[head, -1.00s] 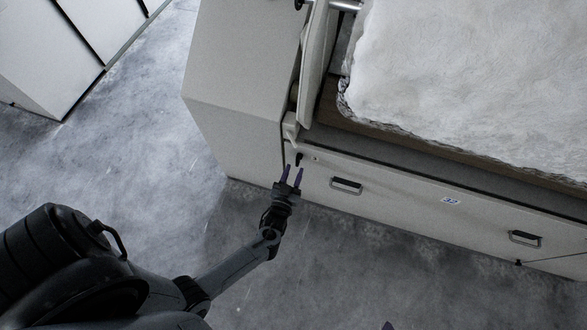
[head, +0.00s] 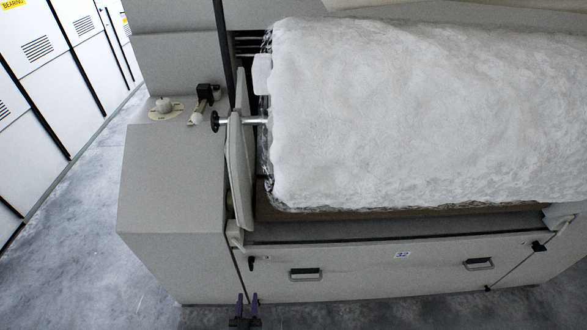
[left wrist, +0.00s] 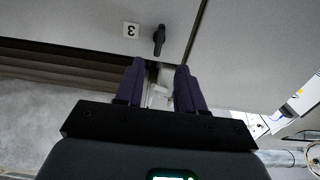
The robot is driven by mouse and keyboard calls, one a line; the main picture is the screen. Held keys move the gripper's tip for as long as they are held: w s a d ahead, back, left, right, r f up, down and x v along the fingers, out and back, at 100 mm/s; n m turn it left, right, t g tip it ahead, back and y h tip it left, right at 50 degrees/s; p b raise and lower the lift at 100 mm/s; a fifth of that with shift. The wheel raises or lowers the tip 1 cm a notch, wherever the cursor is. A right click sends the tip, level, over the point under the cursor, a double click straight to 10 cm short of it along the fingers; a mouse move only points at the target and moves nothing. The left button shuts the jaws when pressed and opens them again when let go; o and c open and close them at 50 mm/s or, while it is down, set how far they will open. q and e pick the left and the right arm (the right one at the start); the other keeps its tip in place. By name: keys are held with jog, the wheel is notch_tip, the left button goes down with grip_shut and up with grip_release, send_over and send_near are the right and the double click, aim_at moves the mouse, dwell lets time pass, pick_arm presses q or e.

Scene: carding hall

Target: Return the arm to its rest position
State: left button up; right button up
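My left gripper (head: 248,298) shows at the bottom edge of the head view, in front of the lower front panel of the machine. Its two dark purple fingers point up in the picture and stand apart, with nothing held between them. In the left wrist view the open fingers (left wrist: 160,72) show with a gap between them. The rest of my left arm is out of the head view. My right gripper is in neither view now.
The pale machine's front panel (head: 370,285) has two handles (head: 305,274) and a number label (head: 402,254). A large white fibre roll (head: 410,120) lies above it. A grey side cabinet (head: 175,200) stands left. Grey floor (head: 75,270) is clear between it and the far-left cabinets (head: 50,70).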

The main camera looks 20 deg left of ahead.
pick_arm(q)
jog(key=s+a+r+m+p, duration=0.1)
jog(key=s+a+r+p, duration=0.25)
jog(key=r+p, duration=0.35)
notch_tip(320, 180, up, 14)
jog(key=d+f+m+g+h+p, duration=0.1)
jog(key=d+m+g+h+p, duration=0.1)
jog(key=d+h+p, duration=0.15)
jog(key=s+d+r+m+g+h+p, duration=0.2)
jog(key=s+d+r+g+h, duration=0.3)
jog(key=r, duration=0.4)
jog(key=s+r+m+g+y, duration=0.1)
jog(key=s+m+g, duration=0.1)
jog(key=s+g, duration=0.45)
jog(key=w+d+r+p+v, duration=0.1)
jog(key=w+p+v, duration=0.2)
jog(key=p+v, duration=0.95)
jog(key=w+r+p+v, duration=0.1)
jog(key=w+p+v, duration=0.2)
jog(key=p+v, duration=0.95)
jog(key=w+d+p+v, duration=0.1)
jog(key=w+p+v, duration=0.1)
jog(key=p+v, duration=1.05)
notch_tip(320, 180, down, 75)
jog(key=b, duration=7.4)
jog(key=shift+w+f+b, duration=0.2)
jog(key=shift+w+b, duration=0.05)
jog(key=shift+b, duration=0.05)
